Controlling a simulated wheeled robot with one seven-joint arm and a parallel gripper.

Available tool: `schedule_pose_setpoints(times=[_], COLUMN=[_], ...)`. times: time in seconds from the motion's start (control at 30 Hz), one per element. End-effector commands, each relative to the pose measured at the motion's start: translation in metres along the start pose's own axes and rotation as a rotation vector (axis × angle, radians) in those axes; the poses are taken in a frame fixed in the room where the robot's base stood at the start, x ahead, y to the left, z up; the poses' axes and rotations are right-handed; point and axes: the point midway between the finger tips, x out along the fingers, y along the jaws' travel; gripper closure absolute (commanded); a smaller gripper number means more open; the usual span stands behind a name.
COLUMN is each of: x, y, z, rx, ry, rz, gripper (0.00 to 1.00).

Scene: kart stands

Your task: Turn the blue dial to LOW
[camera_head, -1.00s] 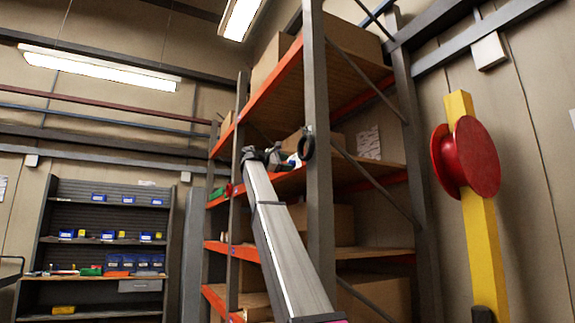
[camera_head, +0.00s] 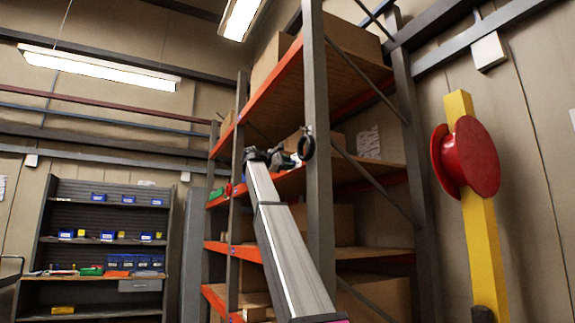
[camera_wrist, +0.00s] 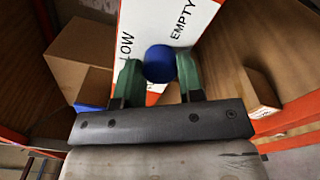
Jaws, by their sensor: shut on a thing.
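The blue dial (camera_wrist: 159,63) sits between the two green fingers of my gripper (camera_wrist: 159,70) in the wrist view, and the fingers are shut on it. Behind it is a white panel (camera_wrist: 150,22) with an orange edge. The panel carries the word EMPTY to the upper right of the dial and a word ending in OW, partly hidden, to the upper left. Which way the dial points cannot be made out. In the head view my gripper (camera_head: 288,157) is small, at the shelf rack, and the dial cannot be made out there.
A tall rack (camera_head: 319,190) with orange beams and cardboard boxes surrounds my arm's end; its grey upright is close by. A yellow post (camera_head: 480,235) with a red disc stands at the right. A shelf unit with blue bins (camera_head: 120,262) stands at the left.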

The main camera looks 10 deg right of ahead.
Motion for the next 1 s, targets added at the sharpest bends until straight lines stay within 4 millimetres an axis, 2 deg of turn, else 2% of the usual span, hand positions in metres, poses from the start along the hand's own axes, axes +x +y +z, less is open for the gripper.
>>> schedule_pose_setpoints(times=[0.27,1.0], x=[-0.0003,-0.0004], y=[-0.0011,-0.0023], z=[0.0000,-0.0010], rx=[0.183,0.828], ry=[-0.005,-0.019], rz=[0.006,0.028], gripper=[0.89,0.89])
